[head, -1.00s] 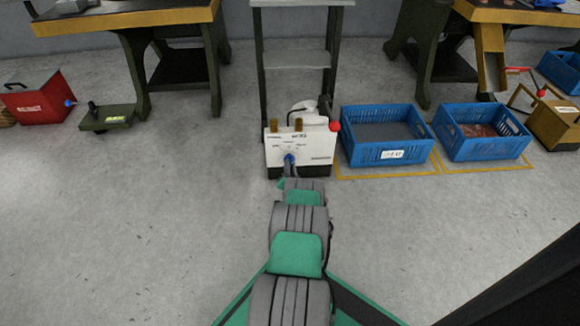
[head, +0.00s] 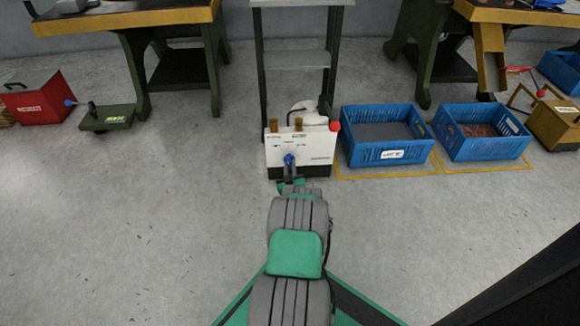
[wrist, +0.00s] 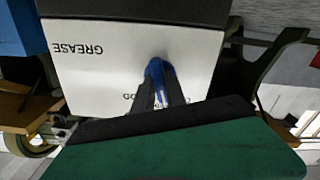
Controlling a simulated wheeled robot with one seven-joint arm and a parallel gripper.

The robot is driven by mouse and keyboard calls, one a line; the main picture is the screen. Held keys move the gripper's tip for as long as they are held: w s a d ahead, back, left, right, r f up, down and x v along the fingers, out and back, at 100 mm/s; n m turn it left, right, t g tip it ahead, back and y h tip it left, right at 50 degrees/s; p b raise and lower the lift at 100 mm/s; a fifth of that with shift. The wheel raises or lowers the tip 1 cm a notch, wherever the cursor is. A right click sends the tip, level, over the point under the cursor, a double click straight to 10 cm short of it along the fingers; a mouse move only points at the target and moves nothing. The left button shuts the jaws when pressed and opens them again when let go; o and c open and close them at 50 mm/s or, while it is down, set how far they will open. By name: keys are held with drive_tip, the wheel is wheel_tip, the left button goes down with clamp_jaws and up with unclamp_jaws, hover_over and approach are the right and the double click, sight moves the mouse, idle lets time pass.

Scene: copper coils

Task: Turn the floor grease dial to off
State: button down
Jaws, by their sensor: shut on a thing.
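The grease unit (head: 312,152) is a white box with a dark base on the floor, below a grey shelf stand. Its blue dial (head: 289,159) is on the front panel. In the wrist view the white panel (wrist: 105,70) carries the word GREASE, seen upside down, and the blue dial (wrist: 155,70) stands out from it. My gripper (wrist: 160,95) is shut on the blue dial; its dark fingers reach up to it. In the head view my gripper (head: 289,172) is small and partly hidden by my arm. Most panel marks around the dial are hidden or too small to read.
Two blue crates (head: 345,150) (head: 440,140) stand right of the unit, inside yellow floor lines. A red box (head: 38,104) and a green pedal-like device (head: 106,118) are at the left. A grey shelf stand (head: 297,58) rises behind. The floor in front is clear.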

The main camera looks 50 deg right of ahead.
drive_tip(key=shift+n, duration=2.2)
drive_tip(key=c, duration=1.4)
unclamp_jaws()
drive_tip(key=shift+o, duration=0.2)
drive_tip(key=p+v, duration=0.4)
drive_tip(key=v, duration=0.3)
drive_tip(key=shift+s+a, duration=0.25)
